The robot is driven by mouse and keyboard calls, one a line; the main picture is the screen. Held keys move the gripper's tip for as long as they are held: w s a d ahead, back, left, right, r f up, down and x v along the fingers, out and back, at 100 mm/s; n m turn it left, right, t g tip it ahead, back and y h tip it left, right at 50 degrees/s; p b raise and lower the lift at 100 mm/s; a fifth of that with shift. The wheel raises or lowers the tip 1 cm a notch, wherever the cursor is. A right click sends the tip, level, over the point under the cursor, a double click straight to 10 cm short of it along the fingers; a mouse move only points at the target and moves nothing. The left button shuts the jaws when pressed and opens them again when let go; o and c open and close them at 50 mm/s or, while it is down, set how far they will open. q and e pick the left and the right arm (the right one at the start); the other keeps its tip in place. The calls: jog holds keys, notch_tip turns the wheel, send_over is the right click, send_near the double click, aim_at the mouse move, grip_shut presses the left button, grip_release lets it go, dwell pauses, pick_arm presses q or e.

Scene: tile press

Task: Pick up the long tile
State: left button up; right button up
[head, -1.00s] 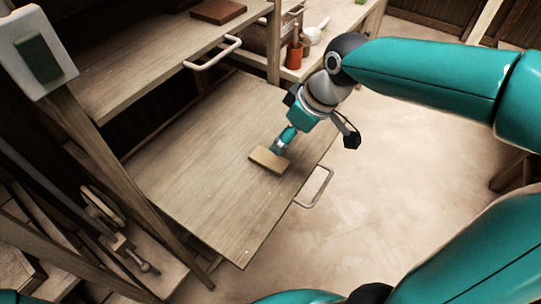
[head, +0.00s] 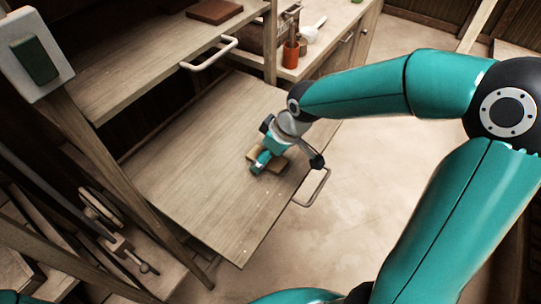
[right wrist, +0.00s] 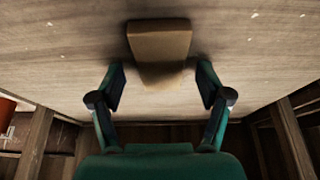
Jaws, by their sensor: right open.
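The long tile is a tan, flat block (right wrist: 160,42) lying on the pulled-out wooden board. In the head view the tile (head: 281,163) is partly covered by my right gripper. My right gripper (right wrist: 161,84) is open, its two fingers apart on either side of the tile's near end in the right wrist view. I see no contact between the fingers and the tile. My left gripper is not in view.
The wooden board (head: 200,190) has a metal handle (head: 313,188) at its right edge and is otherwise clear. A higher shelf (head: 140,70) holds a dark brown slab (head: 214,11). A red-orange cup (head: 290,53) stands on the counter behind.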

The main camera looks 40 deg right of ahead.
jog(key=c, duration=1.3)
jog(key=shift+r, duration=0.15)
